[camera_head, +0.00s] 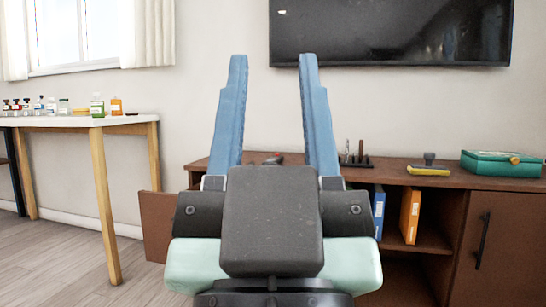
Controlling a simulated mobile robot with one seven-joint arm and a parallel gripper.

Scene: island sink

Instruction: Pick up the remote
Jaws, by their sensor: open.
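My gripper (273,62) is in the middle of the view, pointing away from me. Its two blue fingers stand wide apart with nothing between them. I cannot make out a remote for certain. A small dark object with some red (272,160) lies on the wooden cabinet (388,174) beyond the fingers, partly hidden by my gripper. A small dark item (132,113) lies near the right end of the white-topped table (60,122). Both are too small to identify.
Several small bottles (97,106) stand on the table. On the cabinet are a dark pen stand (355,161), a yellow item (428,171) and a teal box (500,163). A cabinet door (157,222) stands open at left. A screen (390,33) hangs above. Floor (50,265) is clear at left.

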